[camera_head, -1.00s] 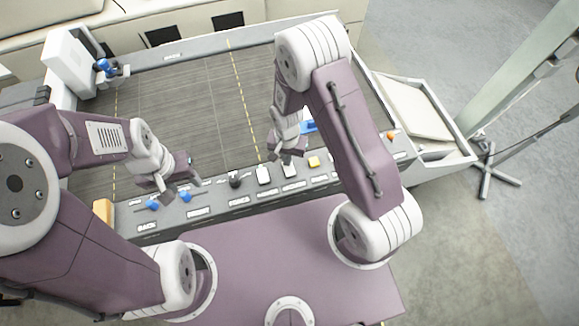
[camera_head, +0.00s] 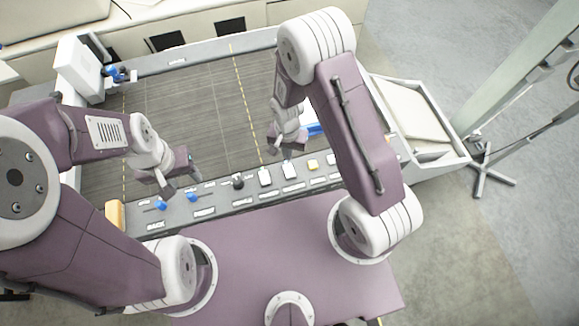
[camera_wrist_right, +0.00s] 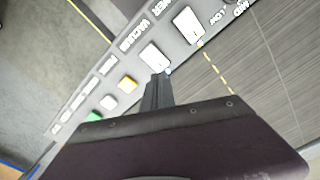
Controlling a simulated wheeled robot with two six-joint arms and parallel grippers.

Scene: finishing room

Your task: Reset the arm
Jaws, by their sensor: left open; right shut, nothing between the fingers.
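My right gripper (camera_head: 287,154) is shut and empty. It hangs over the panel near two white rocker switches, one (camera_head: 265,177) to its left and one (camera_head: 290,171) just below it in the head view. In the right wrist view its closed fingers (camera_wrist_right: 158,90) point at the white switch (camera_wrist_right: 155,57) by the VACUUM label; contact cannot be told. My left gripper (camera_head: 181,184) is open and empty, above the left part of the panel near two blue knobs (camera_head: 192,197). My right forearm hides part of the panel's right side.
The control panel (camera_head: 215,210) runs along the near edge of a dark slatted bed (camera_head: 190,110). A white side tray (camera_head: 415,110) is at right. An orange block (camera_head: 115,214) sits at the panel's left end.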

